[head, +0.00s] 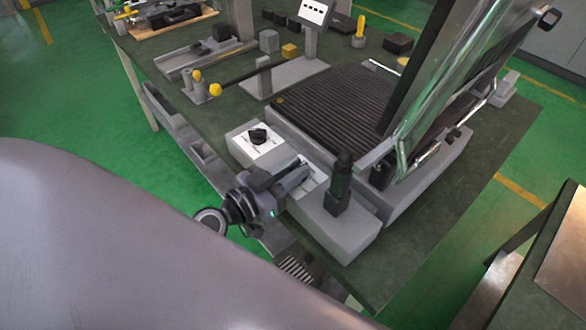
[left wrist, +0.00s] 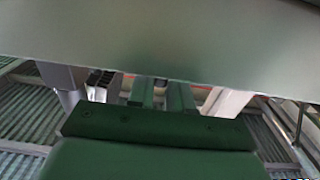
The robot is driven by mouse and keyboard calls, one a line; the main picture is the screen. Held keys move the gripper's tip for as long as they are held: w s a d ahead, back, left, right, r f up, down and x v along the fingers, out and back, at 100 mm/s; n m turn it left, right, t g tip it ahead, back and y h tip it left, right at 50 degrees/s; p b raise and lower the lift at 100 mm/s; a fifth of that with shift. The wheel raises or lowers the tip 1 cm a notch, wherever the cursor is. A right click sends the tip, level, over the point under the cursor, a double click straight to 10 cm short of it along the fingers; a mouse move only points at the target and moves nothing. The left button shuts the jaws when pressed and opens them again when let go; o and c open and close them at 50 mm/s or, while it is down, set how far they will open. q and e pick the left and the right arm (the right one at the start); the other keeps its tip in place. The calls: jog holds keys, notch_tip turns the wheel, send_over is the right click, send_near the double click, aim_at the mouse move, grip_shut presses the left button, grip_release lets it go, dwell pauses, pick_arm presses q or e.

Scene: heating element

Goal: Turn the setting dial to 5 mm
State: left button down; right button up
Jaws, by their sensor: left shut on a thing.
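The control box of the heating element has two white scale panels on its top. A black dial (head: 258,135) stands uncovered on the far-left panel. My left gripper (head: 303,177) reaches over the second panel (head: 316,174), its fingers low at the surface. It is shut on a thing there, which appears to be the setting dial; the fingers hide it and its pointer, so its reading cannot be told. In the left wrist view the gripper fingers (left wrist: 160,95) point away, and what they hold is not clear. My right gripper is not in view.
A black upright handle (head: 340,183) stands on the box just right of my gripper. The ribbed dark plate (head: 335,105) lies behind, with a tilted metal-framed lid (head: 450,75) at right. A small display (head: 314,12) stands at the back. The floor is open at left.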

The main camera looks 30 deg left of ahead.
pick_arm(q)
jog(key=shift+d+r+n+t+y+p, duration=0.15)
jog(key=shift+n+y+p, duration=0.15)
jog(key=shift+y+p, duration=0.25)
jog(key=shift+r+n+t+y+p, duration=0.15)
jog(key=shift+n+y+p, duration=0.2)
jog(key=shift+p, duration=0.35)
jog(key=shift+s+d+f+n+y+p, duration=0.1)
jog(key=shift+f+n+y+p, duration=0.15)
jog(key=shift+n+y+p, duration=0.5)
jog(key=n+y, duration=0.1)
jog(key=y, duration=0.2)
jog(key=shift+d+f+n+y, duration=0.1)
jog(key=shift+n+y, duration=0.15)
jog(key=shift+n, duration=0.15)
jog(key=shift+d+n+y, duration=0.2)
jog(key=shift+n+y, duration=1.1)
jog(key=shift+y, duration=1.1)
jog(key=c, duration=1.1)
grip_release()
jog(key=shift+h, duration=0.4)
